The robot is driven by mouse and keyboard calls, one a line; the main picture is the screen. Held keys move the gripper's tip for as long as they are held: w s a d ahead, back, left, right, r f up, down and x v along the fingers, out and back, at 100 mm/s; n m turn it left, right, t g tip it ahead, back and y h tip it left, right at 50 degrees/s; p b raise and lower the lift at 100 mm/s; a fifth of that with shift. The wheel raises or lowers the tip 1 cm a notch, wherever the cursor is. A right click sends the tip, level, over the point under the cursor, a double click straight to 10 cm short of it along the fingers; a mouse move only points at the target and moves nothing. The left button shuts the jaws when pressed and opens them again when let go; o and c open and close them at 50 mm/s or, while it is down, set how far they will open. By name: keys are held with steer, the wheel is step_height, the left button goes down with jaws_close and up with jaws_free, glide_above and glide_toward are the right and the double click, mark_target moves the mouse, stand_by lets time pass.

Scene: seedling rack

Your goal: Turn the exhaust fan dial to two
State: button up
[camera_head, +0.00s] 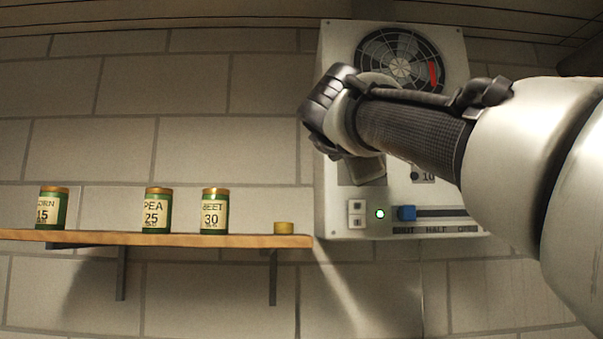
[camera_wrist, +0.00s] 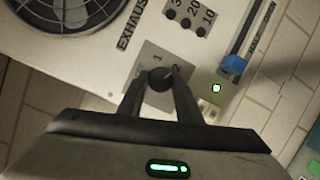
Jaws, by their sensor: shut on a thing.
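In the wrist view, the exhaust fan dial (camera_wrist: 160,80) is a dark round knob on a grey plate with the marks 1 and 2 beside it. A thin pale line on the knob points toward the side of the 2. My gripper (camera_wrist: 160,86) is shut on the dial, one finger on each side. In the head view my gripper (camera_head: 335,108) is at the white control box (camera_head: 332,205), and my arm hides the dial there. The word EXHAUST is printed beside the plate. The fan (camera_head: 399,58) with a red mark sits at the top of the box.
A blue slider (camera_head: 407,213) and a lit green lamp (camera_head: 380,213) are low on the box, with a small two-part switch (camera_head: 356,214) beside them. A wooden shelf (camera_head: 110,238) at left holds green cans (camera_head: 157,210) and a small brass-coloured piece (camera_head: 284,228).

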steer(key=shift+m, duration=0.4)
steer(key=o, duration=1)
steer(key=shift+o, duration=0.2)
steer(key=shift+s, duration=0.1)
